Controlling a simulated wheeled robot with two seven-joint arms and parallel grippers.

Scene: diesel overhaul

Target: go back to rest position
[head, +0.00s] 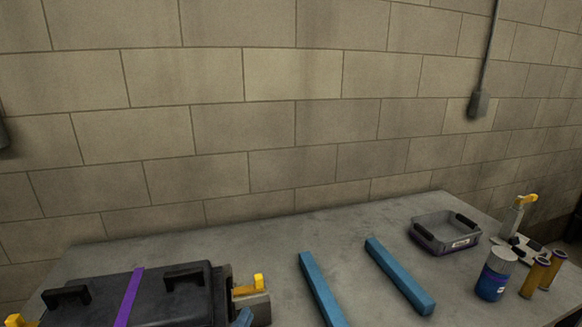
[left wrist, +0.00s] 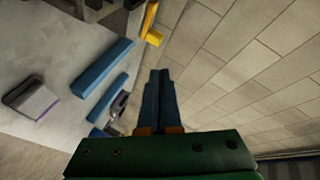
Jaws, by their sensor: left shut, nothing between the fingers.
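My left gripper (left wrist: 160,74) shows in the left wrist view, its two dark blue fingers together and nothing between them. It points away from its green mount, with the block wall behind the tips. My right gripper is in neither view.
The grey bench (head: 225,240) holds a black case (head: 95,298) with a purple strap, two blue bars (head: 320,290) (head: 398,277), a grey bin (head: 445,232), a white-and-blue can (head: 495,275) and orange cylinders (head: 535,277). A block wall (head: 290,120) stands behind. Bench space between bars and wall is clear.

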